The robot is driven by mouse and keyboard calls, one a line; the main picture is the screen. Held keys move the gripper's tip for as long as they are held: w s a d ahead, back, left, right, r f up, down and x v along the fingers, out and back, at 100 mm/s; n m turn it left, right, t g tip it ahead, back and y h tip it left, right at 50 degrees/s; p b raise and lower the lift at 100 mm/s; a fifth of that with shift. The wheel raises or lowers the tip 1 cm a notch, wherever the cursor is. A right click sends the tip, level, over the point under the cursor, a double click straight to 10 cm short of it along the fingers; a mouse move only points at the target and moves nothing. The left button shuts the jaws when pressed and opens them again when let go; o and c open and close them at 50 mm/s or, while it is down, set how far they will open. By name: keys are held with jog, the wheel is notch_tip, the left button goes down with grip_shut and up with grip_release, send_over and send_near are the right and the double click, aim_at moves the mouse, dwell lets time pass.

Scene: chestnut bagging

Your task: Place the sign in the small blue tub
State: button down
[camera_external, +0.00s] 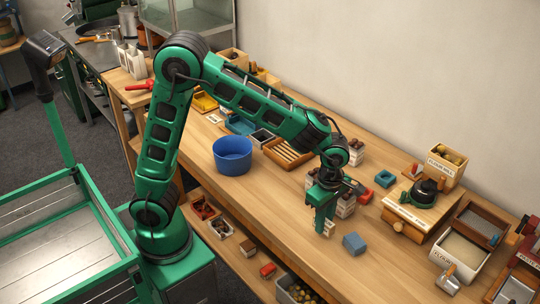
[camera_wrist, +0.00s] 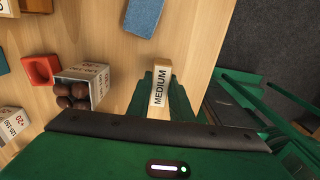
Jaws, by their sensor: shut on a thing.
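My gripper (camera_external: 325,228) is shut on a small cream wooden sign marked MEDIUM, over the front part of the table. In the wrist view the sign (camera_wrist: 160,87) stands out between the green fingers (camera_wrist: 158,95), its lettering facing the camera. In the external view only a small pale part of the sign (camera_external: 328,229) shows at the fingertips. A round blue tub (camera_external: 233,157) stands on the table to the left of my gripper, apart from it. Its far inner wall shows; its floor is not clearly visible.
A blue block (camera_external: 354,243) lies just right of my gripper. A carton of chestnuts (camera_wrist: 99,85) and a red square dish (camera_wrist: 41,70) are close by. A slatted wooden tray (camera_external: 288,152) and a blue tray (camera_external: 240,125) sit near the tub. A teal dish (camera_external: 385,179) lies farther back.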

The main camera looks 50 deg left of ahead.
jog(key=a+r, duration=0.8)
jog(key=a, duration=0.4)
jog(key=n, duration=0.9)
send_near(233, 156)
jog(key=s+d+r, duration=0.3)
jog(key=d, duration=0.1)
jog(key=f, duration=0.9)
jog(key=shift+w+f, duration=0.15)
jog(key=shift+w, duration=0.1)
jog(key=c, duration=1.6)
grip_release()
